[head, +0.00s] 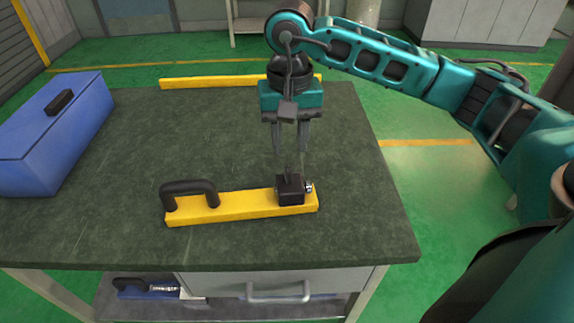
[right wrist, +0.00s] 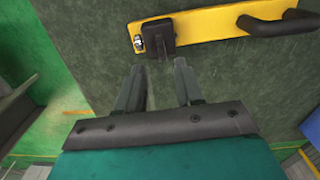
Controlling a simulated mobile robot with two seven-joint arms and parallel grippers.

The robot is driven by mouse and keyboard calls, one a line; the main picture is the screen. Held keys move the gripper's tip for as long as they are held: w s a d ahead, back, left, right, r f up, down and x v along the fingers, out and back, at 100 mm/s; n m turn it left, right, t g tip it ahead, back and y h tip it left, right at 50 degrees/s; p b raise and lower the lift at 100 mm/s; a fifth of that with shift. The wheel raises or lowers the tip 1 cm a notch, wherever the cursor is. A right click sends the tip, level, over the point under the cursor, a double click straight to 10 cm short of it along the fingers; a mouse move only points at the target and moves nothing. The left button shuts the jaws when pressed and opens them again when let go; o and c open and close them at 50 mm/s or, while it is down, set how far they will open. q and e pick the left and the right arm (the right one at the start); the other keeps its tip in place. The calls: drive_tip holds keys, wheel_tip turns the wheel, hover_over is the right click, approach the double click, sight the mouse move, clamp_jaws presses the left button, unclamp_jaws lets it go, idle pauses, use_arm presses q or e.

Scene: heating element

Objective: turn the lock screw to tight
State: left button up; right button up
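The lock screw (head: 308,187) is a small silver piece on the right side of a black block (head: 290,189). The block sits at the right end of a yellow bar (head: 240,207) with a black handle (head: 190,188) at its left end. In the right wrist view the screw (right wrist: 138,43) is left of the block (right wrist: 160,37). My right gripper (head: 290,150) points down above and behind the block, apart from it. Its fingers (right wrist: 159,85) are open with nothing between them. The screw's turn position is too small to tell. My left gripper is not in view.
The bar lies on a dark table (head: 130,225). A blue toolbox (head: 55,135) stands at the table's left. Another yellow bar (head: 200,83) lies along the far edge. A drawer (head: 280,284) is below the front edge. The table middle is clear.

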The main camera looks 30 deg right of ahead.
sight(289, 172)
wheel_tip(289, 172, down, 7)
drive_tip(key=shift+f, duration=0.1)
drive_tip(key=shift+c, duration=0.5)
clamp_jaws()
